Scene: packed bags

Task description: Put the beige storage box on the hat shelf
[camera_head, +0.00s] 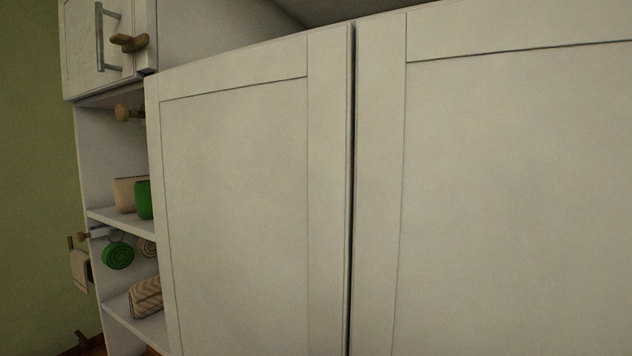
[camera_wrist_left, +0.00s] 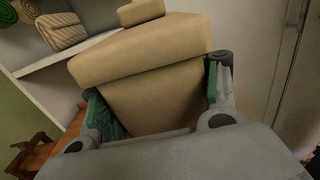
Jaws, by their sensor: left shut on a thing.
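The beige storage box (camera_wrist_left: 150,52) fills the middle of the left wrist view, with a lid and a small knob-like block on top. My left gripper (camera_wrist_left: 158,90) is shut on it, one green-padded finger on each side. In the head view, open shelves stand at the far left: an upper shelf (camera_head: 122,224) holds a beige and a green item, and a lower shelf (camera_head: 135,326) holds a striped woven item. I cannot tell which is the hat shelf. Neither gripper nor the box shows in the head view.
Large white cabinet doors (camera_head: 235,200) fill most of the head view. An upper cabinet with a metal handle (camera_head: 100,38) is at top left. A green rolled item (camera_head: 118,255) and wooden pegs show by the shelves. A wooden object (camera_wrist_left: 38,150) is low in the wrist view.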

